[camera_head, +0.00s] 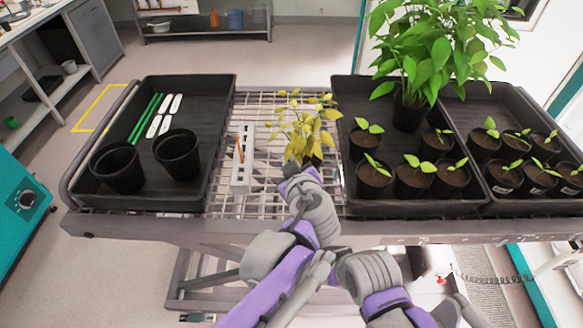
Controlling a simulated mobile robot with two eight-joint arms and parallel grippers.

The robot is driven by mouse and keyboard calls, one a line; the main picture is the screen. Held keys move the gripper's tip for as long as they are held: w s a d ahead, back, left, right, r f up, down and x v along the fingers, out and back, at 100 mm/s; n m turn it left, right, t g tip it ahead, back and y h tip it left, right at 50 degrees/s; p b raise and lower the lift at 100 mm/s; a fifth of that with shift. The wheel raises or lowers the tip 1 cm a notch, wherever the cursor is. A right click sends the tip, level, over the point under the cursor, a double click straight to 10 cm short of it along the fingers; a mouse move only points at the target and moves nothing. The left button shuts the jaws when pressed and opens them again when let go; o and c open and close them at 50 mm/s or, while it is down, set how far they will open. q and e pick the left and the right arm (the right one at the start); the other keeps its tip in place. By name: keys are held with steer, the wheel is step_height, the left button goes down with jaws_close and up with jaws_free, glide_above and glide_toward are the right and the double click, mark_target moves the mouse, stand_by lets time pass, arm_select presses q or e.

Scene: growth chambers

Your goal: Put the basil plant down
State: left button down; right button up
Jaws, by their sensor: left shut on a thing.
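A plant with yellow leaves (305,122), which I take to be the basil plant, stands upright over the wire-grid top of the cart (262,192), between the two sides' black trays. My left gripper (294,174) is at the low front of this plant and is shut on it. The gripper and wrist cover most of its dark pot, so I cannot tell whether the pot touches the grid. A grey and purple part of my right arm shows at the bottom, but its gripper is not in view.
The left black tray (218,120) holds two empty pots (178,154), green sticks and white labels. A white rack (242,172) stands on the grid left of the plant. The right trays (345,97) hold several potted seedlings and a tall green plant (425,55).

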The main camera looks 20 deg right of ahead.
arm_select(q)
steer(key=shift+f, duration=1.3)
arm_select(e)
steer(key=shift+s+f, duration=0.1)
steer(key=shift+f, duration=0.1)
arm_select(q)
steer(key=c, duration=1)
jaws_free()
steer(key=shift+f, duration=0.1)
arm_select(e)
steer(key=shift+f, duration=0.1)
arm_select(q)
steer(key=shift+r, duration=0.2)
arm_select(e)
steer(key=shift+r, duration=0.2)
